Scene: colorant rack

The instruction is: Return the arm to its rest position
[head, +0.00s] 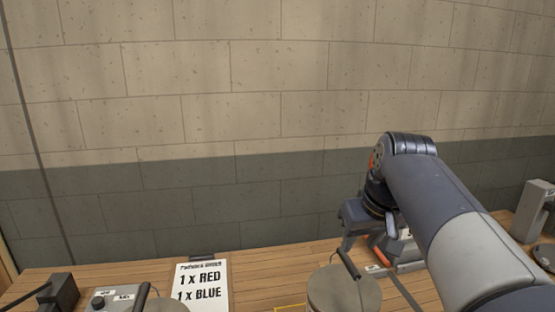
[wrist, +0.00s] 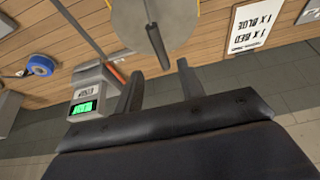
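My gripper (head: 362,238) is at the right in the head view, above the bench and pointing down, with my arm reaching in from the lower right. In the wrist view its two dark fingers (wrist: 160,85) stand apart with a clear gap and hold nothing. A round grey lid with a dark handle (wrist: 180,20) lies beyond the fingertips, apart from them as far as I can tell. The same round lid (head: 343,290) shows at the bottom of the head view, left of my gripper.
A sign reading 1 x RED, 1 x BLUE (head: 202,285) stands on the wooden bench (head: 265,262). A scale with a green display (wrist: 86,106) sits close to my fingers. A blue roll (wrist: 40,65) lies farther left. A grey device (head: 530,212) stands far right. A block wall closes the back.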

